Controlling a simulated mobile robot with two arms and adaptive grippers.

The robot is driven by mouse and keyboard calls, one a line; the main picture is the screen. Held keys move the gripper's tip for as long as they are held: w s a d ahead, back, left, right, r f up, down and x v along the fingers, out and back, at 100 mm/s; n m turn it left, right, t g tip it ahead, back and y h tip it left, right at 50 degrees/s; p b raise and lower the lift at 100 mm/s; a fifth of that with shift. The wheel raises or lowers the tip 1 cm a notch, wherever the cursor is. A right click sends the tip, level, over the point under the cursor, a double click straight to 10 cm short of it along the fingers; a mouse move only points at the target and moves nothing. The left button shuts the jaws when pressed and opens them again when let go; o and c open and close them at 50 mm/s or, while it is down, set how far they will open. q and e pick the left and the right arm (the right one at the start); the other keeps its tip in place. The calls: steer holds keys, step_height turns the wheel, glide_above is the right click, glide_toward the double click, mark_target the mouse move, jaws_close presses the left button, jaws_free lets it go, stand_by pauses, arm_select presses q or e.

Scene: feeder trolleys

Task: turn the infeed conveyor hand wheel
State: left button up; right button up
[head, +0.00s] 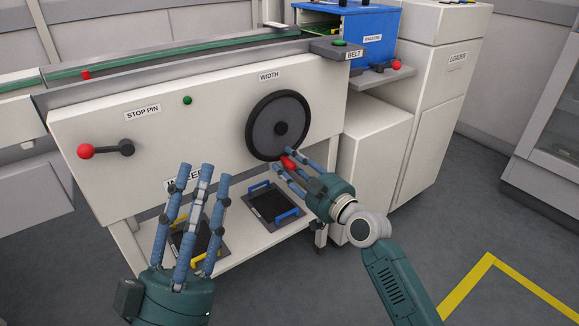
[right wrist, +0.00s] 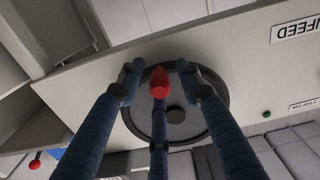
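The hand wheel (head: 262,142) is a dark disc with a thick rim on the white front panel, under the WIDTH label. Its red handle (head: 289,162) is at the bottom of the rim. My right gripper (head: 285,164) is at that handle with its fingers spread. In the right wrist view the wheel (right wrist: 203,122) fills the middle, and the red handle (right wrist: 187,66) shows between the fingertips (right wrist: 165,80). The fingers look apart around it; contact cannot be told. My left gripper (head: 197,175) is open and empty, in front of the panel's lower edge.
A red-knobbed STOP PIN lever (head: 86,151) is on the panel's left. A green button (head: 187,100) sits above. A shelf below holds black trays with blue (head: 287,217) and yellow handles. The LOADER cabinet (head: 440,60) stands right; floor there is clear.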

steer(key=shift+w+a, duration=0.1)
steer(key=shift+w, duration=0.05)
jaws_close()
